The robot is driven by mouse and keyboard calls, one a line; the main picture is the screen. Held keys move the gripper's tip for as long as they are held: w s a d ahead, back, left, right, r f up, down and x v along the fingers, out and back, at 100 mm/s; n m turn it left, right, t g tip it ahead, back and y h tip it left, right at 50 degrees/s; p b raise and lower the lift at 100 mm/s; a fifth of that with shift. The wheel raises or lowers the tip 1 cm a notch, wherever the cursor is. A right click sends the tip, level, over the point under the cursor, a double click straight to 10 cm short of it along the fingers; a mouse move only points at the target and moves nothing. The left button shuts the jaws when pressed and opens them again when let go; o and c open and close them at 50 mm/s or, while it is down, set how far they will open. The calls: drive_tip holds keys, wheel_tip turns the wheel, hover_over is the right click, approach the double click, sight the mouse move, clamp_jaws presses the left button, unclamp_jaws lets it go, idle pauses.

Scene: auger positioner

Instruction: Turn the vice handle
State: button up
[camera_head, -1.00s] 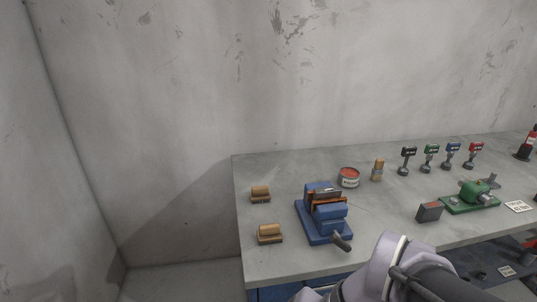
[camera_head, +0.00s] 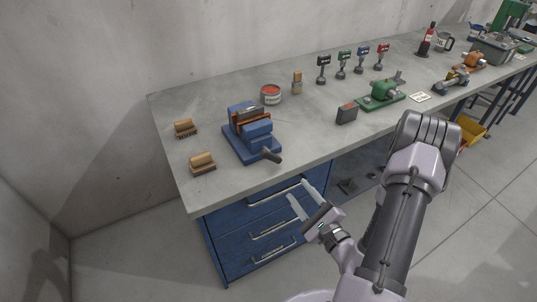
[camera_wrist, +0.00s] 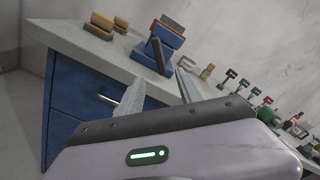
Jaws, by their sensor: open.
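The blue vice (camera_head: 250,132) stands on the grey workbench near its front left part, with orange-brown jaws holding something flat between them. Its dark handle (camera_head: 271,155) sticks out at the front, toward the bench's front edge.
Two wooden brushes (camera_head: 203,163) lie left of the vice. A red-topped can (camera_head: 271,94) and a small wooden piece (camera_head: 297,83) stand behind it. Blue drawers with bar handles (camera_head: 275,228) lie below the bench top.

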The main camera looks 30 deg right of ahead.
sight(272, 159)
drive_tip(key=w, duration=1.1)
drive_tip(key=w+a, duration=0.1)
drive_tip(key=w, duration=0.4)
drive_tip(key=shift+w+r, duration=0.1)
drive_tip(key=shift+w, duration=0.3)
clamp_jaws()
